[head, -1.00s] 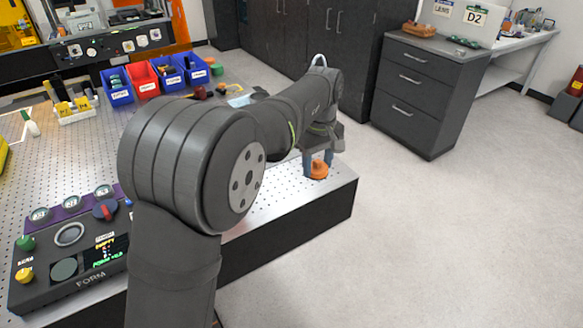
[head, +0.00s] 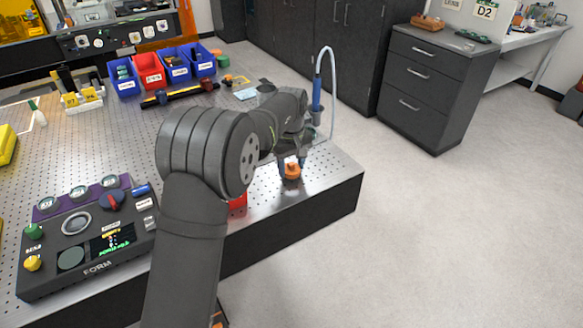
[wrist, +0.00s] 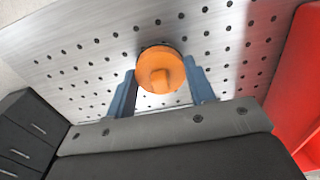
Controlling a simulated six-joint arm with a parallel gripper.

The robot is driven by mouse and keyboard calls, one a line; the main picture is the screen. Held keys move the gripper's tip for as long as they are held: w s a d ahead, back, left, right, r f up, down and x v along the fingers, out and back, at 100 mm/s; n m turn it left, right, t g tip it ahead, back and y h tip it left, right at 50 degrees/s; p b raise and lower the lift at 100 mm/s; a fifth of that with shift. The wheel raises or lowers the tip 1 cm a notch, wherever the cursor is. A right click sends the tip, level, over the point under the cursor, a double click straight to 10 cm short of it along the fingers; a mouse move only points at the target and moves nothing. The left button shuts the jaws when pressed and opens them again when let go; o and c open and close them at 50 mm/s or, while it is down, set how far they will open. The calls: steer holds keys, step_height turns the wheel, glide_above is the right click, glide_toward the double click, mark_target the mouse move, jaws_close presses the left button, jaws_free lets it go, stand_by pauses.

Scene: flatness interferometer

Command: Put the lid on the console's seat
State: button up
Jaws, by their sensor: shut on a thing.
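The orange lid (head: 291,172) is a round cap with a raised grip, near the right end of the perforated table. My gripper (head: 291,163) is shut on it. In the wrist view the lid (wrist: 158,66) sits between the two blue-grey fingers of my gripper (wrist: 161,88), over the perforated metal. The gap between lid and table is hard to judge. The dark console (head: 125,262), marked FORM, lies at the left front, well apart from the lid. Its top has a silver-rimmed round recess (head: 76,222) and a dark green disc (head: 70,257). I cannot tell which is the seat.
A red object (head: 238,205) stands by the table's front edge, partly behind my arm; a red surface (wrist: 298,85) fills the wrist view's right side. A blue probe (head: 316,95) with a pale hose stands behind my gripper. Blue and red bins (head: 148,78) stand at the back.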

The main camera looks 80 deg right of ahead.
mark_target(291, 164)
steer(key=shift+f, duration=0.45)
steer(key=shift+f, duration=0.15)
steer(key=o, duration=0.9)
steer(key=shift+o, duration=0.2)
step_height(291, 164, up, 11)
steer(key=shift+o, duration=0.6)
steer(key=shift+r, duration=0.65)
